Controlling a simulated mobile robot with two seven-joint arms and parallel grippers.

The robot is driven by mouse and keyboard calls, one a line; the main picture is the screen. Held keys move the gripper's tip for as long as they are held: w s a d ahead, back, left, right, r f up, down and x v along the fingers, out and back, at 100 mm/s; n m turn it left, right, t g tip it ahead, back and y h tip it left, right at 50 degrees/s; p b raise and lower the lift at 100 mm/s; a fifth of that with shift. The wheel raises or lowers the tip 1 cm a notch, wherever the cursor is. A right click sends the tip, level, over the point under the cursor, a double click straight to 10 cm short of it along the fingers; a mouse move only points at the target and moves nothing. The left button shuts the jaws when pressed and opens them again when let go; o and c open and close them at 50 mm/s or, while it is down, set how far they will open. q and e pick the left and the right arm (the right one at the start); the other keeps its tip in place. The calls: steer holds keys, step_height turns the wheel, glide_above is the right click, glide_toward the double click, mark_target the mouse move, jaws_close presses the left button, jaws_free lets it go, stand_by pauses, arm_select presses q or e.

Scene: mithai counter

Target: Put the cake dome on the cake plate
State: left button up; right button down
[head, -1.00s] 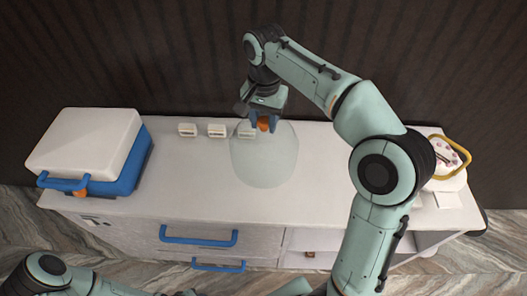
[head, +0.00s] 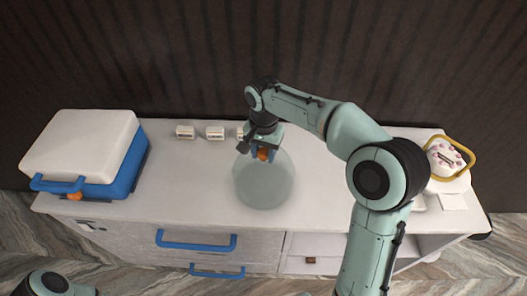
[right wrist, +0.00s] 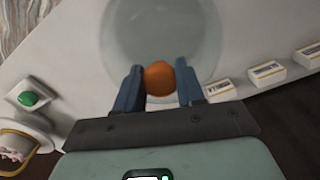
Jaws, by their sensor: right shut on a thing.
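The cake dome (head: 262,185) is clear, pale glass with an orange knob (right wrist: 159,78), over the middle of the counter. My right gripper (head: 263,151) is shut on the knob from above; in the right wrist view both fingers flank it. I cannot tell whether the dome's rim touches the counter. My left gripper is out of view.
A blue box (head: 128,172) with a white lid stands at the left end. Several small white label blocks (head: 215,133) line the back edge. The counter's left middle (head: 180,180) is clear.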

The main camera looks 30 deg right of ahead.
steer(key=shift+f, duration=0.2)
steer(key=c, duration=0.7)
jaws_free()
steer(key=shift+r, duration=0.1)
